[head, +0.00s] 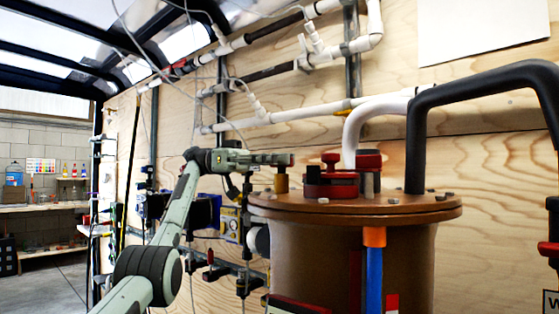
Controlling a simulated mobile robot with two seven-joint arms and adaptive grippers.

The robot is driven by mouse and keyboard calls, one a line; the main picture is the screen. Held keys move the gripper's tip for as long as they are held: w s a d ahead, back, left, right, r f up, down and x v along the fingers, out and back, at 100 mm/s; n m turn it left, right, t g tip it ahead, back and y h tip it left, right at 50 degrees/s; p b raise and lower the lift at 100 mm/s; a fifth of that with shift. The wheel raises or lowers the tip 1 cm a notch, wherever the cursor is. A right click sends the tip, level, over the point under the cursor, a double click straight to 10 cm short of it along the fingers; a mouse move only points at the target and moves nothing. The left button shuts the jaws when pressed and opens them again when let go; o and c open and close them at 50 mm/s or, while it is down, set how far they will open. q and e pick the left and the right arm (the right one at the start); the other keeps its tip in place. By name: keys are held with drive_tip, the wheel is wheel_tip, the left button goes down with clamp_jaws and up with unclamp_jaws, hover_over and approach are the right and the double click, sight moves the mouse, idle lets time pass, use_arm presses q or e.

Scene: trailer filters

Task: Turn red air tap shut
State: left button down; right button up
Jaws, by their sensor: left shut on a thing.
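My left gripper (272,160) reaches in from the left over the near-left rim of the brown tank lid (420,207). It is shut at the top of a small brass fitting (281,183) standing on that rim. The fitting's upper end, where the air tap's handle sits, is mostly hidden by the fingers, so I cannot tell how far it is turned. A separate red knob (331,159) sits on a red cap (330,186) to the right of the gripper, apart from it. My right gripper is out of view.
A white pipe (352,135) and a thick black bent pipe (416,140) rise from the lid on the right. A blue hose (374,285) with an orange collar hangs in front of the tank. White and black piping runs along the plywood wall (480,150). Open floor lies far left.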

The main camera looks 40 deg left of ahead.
use_arm(q)
drive_tip(key=c, duration=1.6)
unclamp_jaws()
drive_tip(key=shift+f+n+t, duration=0.15)
drive_tip(key=shift+n+t, duration=0.25)
drive_tip(key=shift+t, duration=0.2)
